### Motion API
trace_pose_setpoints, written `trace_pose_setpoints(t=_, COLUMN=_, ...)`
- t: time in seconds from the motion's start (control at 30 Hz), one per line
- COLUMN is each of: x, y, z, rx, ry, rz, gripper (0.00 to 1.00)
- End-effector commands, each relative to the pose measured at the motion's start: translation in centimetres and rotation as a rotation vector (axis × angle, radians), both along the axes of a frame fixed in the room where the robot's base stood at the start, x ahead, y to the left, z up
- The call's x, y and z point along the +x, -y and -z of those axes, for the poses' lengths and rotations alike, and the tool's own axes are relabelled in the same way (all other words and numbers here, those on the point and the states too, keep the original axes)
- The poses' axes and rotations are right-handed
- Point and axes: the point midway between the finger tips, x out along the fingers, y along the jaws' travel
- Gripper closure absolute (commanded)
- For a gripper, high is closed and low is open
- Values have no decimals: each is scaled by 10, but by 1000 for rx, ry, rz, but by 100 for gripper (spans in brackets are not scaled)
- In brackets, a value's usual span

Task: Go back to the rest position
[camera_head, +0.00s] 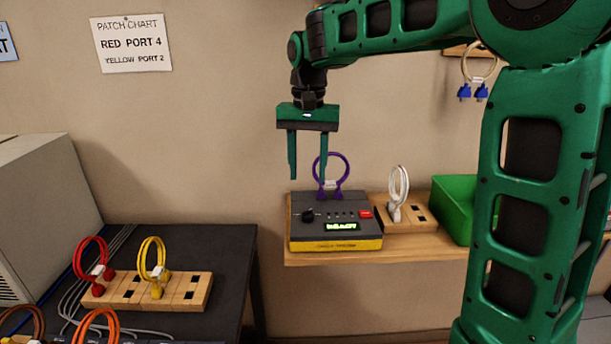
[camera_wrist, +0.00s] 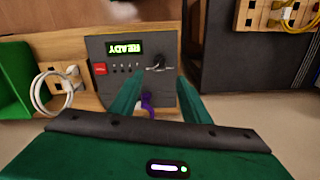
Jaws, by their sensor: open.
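My gripper (camera_head: 307,165) is open and points down, with its two green fingers apart and nothing held between them. In the head view it hangs over the back left part of a grey tester box (camera_head: 345,212) with a yellow base. A purple cable loop (camera_head: 331,156) stands upright at the back of the box, just right of the fingers in that view. The wrist view shows the open fingers (camera_wrist: 150,98) over the box (camera_wrist: 115,78), whose display reads READY. The purple cable (camera_wrist: 147,100) shows partly between them there.
The box sits on a wooden shelf (camera_head: 420,252) with a white cable (camera_head: 397,190) in a wooden block and a green bin (camera_head: 452,205). Left, a dark table (camera_head: 205,240) holds red (camera_head: 90,257) and yellow (camera_head: 152,258) cables in a block. A patch chart (camera_head: 131,43) hangs on the wall.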

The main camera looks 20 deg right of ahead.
Motion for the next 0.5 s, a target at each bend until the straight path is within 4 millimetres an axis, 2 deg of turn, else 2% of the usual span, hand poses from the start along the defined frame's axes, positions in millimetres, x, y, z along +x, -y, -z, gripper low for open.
trace_pose_setpoints(t=0.37, x=-3, y=3, z=1, rx=-1, ry=0, rz=2, gripper=57)
trace_pose_setpoints(t=0.47, x=-17, y=21, z=3, rx=-7, ry=2, rz=10, gripper=57)
trace_pose_setpoints(t=0.5, x=-27, y=33, z=5, rx=-10, ry=1, rz=16, gripper=57)
